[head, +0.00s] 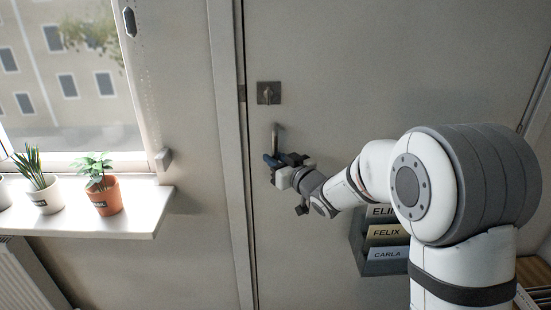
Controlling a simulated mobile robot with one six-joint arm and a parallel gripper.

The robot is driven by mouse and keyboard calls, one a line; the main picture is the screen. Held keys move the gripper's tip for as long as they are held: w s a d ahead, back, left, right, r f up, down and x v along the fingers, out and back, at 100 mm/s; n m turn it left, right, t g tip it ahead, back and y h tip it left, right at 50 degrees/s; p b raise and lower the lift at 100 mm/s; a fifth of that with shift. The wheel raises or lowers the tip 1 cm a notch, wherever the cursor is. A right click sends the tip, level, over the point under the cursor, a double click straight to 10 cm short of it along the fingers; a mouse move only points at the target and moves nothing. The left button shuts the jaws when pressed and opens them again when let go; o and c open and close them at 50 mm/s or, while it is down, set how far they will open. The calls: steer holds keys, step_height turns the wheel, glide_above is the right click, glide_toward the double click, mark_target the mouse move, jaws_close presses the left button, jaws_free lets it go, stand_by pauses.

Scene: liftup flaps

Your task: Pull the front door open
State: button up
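The front door (350,50) is a flat grey panel that fills the middle and right of the head view. It looks shut, with its left edge against the frame. A square lock plate (268,92) sits near that edge. Below it is a metal handle (277,138), partly hidden by my gripper. My gripper (270,160) is at the lower part of the handle, its dark fingertips at or against it. The view is too small to tell whether the fingers are closed on the handle.
A letter rack (387,235) with name labels is on the right, partly behind my arm. A windowsill (150,205) with potted plants, including a terracotta pot (104,197), juts out on the left. A radiator (25,275) is below it. The wall between sill and door is bare.

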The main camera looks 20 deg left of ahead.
steer(key=shift+w+a, duration=0.1)
steer(key=shift+c, duration=0.4)
jaws_close()
